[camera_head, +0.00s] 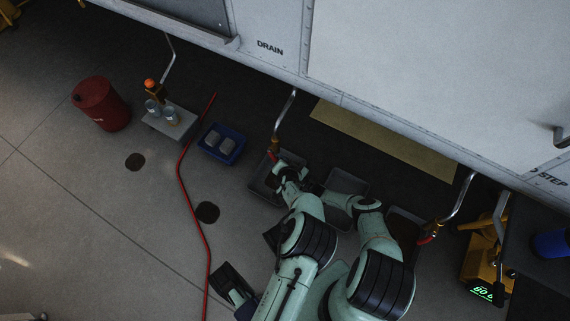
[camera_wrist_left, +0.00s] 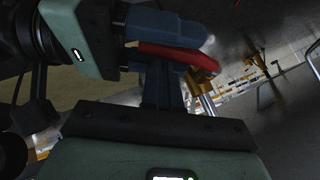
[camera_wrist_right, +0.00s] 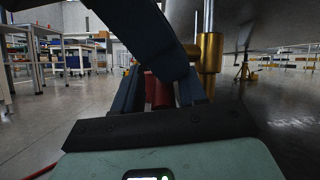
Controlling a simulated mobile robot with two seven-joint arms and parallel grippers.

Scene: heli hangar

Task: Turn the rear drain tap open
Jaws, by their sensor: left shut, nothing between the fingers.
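A drain tap with a red lever (camera_head: 273,156) hangs on a bent pipe below the DRAIN marking. Both my grippers are close together at this tap. In the left wrist view the red lever (camera_wrist_left: 180,56) lies beside blue fingers, with the brass valve (camera_wrist_left: 205,103) behind it. My left gripper (camera_wrist_left: 165,85) is shut and empty, just below the lever. The lever's contact with the fingers is unclear.
A second red-tipped tap (camera_head: 430,236) hangs to the right, near a yellow unit (camera_head: 478,262). Grey trays lie below the taps. A blue crate (camera_head: 221,144), a red drum (camera_head: 101,104) and a red hose (camera_head: 183,190) are left. The hull overhangs the taps.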

